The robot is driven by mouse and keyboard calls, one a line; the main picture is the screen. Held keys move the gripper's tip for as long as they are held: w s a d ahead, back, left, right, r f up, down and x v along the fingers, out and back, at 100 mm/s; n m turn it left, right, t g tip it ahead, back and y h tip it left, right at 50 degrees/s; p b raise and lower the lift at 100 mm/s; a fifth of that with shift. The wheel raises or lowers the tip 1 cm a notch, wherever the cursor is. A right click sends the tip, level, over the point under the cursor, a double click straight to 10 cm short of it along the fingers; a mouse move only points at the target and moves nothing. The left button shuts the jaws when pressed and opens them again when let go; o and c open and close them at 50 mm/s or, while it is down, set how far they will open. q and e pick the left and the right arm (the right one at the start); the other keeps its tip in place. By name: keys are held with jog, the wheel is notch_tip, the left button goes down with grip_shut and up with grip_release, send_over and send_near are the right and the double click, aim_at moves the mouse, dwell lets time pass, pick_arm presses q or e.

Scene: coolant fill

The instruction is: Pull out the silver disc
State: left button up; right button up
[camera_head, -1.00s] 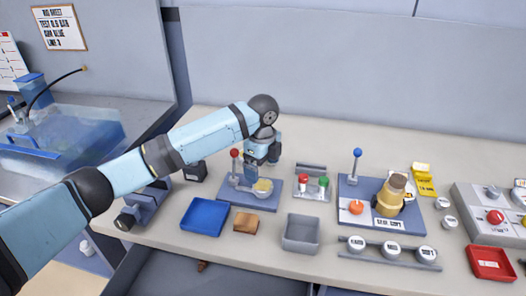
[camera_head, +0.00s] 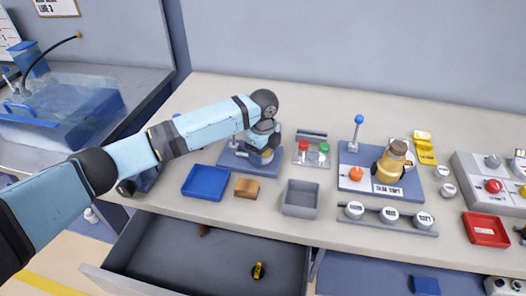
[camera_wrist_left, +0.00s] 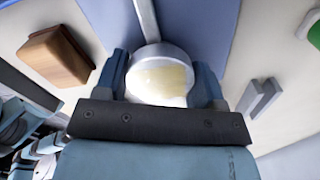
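The silver disc (camera_wrist_left: 158,62), a round silver piece with a cream-yellow patch on its top, shows in the left wrist view between my left gripper's two fingers. My left gripper (camera_wrist_left: 162,86) is spread, one finger on each side of it; whether the fingers touch it I cannot tell. In the head view my left gripper (camera_head: 260,155) points down over the blue plate (camera_head: 232,160) of a small fixture and mostly hides the disc. My right gripper is in neither view.
In front of the fixture are a blue tray (camera_head: 205,183), a brown block (camera_head: 247,188) and a grey bin (camera_head: 300,198). A stand with red and green buttons (camera_head: 313,150) is close on the right. An open drawer (camera_head: 190,268) juts out below the table edge.

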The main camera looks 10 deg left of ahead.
pick_arm(q)
jog(key=c, duration=0.3)
jog(key=shift+o, duration=1.3)
jog(key=shift+c, duration=0.9)
jog(key=shift+r+p, duration=0.35)
jog(key=shift+p, duration=0.15)
jog(key=shift+r+p, duration=2.15)
jog(key=shift+p, duration=0.3)
